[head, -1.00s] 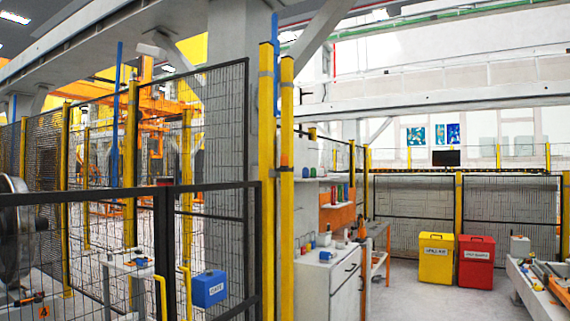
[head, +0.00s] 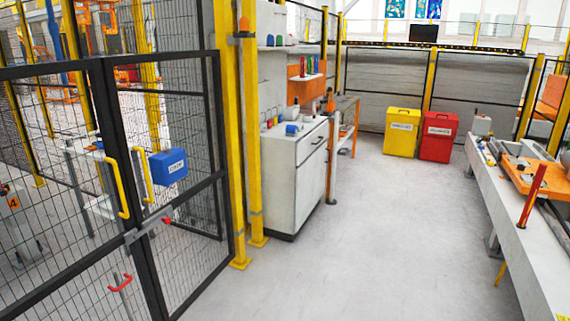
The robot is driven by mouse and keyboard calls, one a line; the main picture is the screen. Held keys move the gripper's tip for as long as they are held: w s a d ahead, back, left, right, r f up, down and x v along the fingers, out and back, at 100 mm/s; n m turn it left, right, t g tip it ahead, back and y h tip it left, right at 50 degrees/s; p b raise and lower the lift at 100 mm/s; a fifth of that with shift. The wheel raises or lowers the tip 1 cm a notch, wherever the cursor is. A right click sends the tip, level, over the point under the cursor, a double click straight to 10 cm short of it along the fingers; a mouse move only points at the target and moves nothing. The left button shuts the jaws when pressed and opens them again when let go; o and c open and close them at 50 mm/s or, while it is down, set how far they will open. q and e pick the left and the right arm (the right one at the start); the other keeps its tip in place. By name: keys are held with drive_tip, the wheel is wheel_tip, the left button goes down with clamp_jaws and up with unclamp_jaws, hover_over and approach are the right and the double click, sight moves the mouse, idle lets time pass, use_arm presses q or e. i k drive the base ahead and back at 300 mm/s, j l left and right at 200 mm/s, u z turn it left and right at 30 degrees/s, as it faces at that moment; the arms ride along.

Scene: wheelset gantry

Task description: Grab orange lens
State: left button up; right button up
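I cannot make out for certain which thing is the orange lens. A small orange cap-like piece (head: 244,24) shows on the yellow post by the fence. Neither of my grippers is in view.
A black mesh fence gate (head: 135,180) with yellow handles and a blue box (head: 168,166) fills the left. Yellow (head: 401,133) and red (head: 438,137) bins stand at the back. A long bench (head: 520,215) runs along the right. The middle floor is clear.

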sight(243, 21)
drive_tip(key=i+l+z, duration=0.25)
drive_tip(key=i, duration=0.45)
drive_tip(key=i+z, duration=0.25)
drive_tip(key=i, duration=0.45)
drive_tip(key=i+u, duration=0.25)
drive_tip(key=i, duration=0.15)
drive_tip(key=i+l+u, duration=0.4)
drive_tip(key=i+u, duration=0.15)
drive_tip(key=i, duration=0.15)
drive_tip(key=i+l+u, duration=0.7)
drive_tip(key=u, duration=0.15)
drive_tip(key=i+l+u, duration=0.25)
drive_tip(key=l+u, duration=0.15)
drive_tip(key=l, duration=0.25)
